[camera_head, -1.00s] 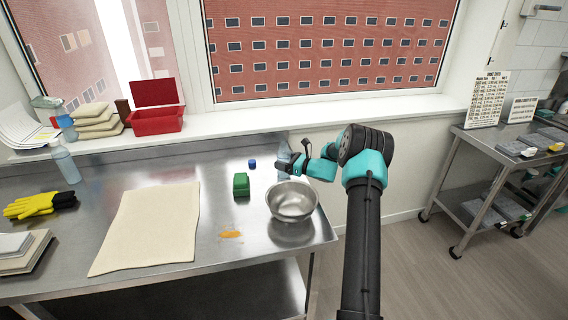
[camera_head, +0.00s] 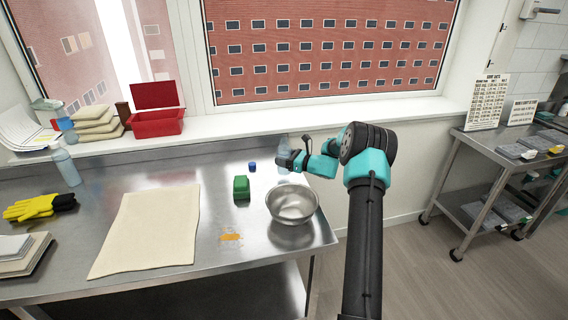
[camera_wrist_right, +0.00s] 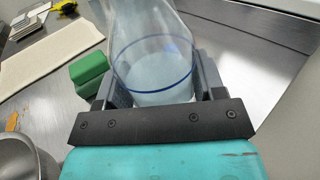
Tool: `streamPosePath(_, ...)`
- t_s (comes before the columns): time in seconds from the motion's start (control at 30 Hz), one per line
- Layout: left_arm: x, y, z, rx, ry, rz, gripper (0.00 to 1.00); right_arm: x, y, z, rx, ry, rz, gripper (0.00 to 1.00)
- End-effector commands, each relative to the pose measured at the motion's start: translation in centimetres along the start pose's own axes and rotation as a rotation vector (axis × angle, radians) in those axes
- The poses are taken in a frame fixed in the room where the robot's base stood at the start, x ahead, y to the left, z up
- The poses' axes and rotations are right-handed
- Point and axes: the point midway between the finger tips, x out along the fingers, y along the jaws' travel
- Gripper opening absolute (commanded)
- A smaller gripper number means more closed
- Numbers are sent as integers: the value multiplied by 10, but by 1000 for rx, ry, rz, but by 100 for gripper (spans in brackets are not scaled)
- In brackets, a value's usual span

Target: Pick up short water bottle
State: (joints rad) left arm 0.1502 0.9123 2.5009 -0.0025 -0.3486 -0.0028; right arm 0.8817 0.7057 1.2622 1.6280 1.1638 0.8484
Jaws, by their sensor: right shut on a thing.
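The short water bottle (camera_wrist_right: 152,60) is clear with a blue ring, and it fills the top middle of the right wrist view. My right gripper (camera_wrist_right: 155,88) is shut on it, with one dark finger on each side. In the head view the bottle (camera_head: 283,150) shows only as a pale shape by my right gripper (camera_head: 287,158), near the back right of the steel table. Whether its base touches the table is hard to tell. My left gripper is not in view.
A metal bowl (camera_head: 292,205) stands in front of the gripper, near the table's right edge. A green block (camera_head: 241,187) and a small blue cap (camera_head: 252,166) lie to its left. A taller bottle (camera_head: 66,167) stands at the far left. A beige cloth (camera_head: 150,228) covers the middle.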

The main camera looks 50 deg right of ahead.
Motion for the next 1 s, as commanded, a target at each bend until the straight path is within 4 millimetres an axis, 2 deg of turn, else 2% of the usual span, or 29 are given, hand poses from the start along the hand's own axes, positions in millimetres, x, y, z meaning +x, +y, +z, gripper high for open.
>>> streamPosePath(0.03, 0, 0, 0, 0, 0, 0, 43, 0, 0, 11, -4, -2, 0, 32)
streamPosePath(0.6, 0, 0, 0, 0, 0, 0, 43, -142, -1, 6, 0, 0, -3, 32)
streamPosePath(0.8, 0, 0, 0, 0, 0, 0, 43, -171, 0, 7, -1, 0, -1, 32)
streamPosePath(1.0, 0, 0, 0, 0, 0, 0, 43, -180, 0, 7, -1, -1, 0, 32)
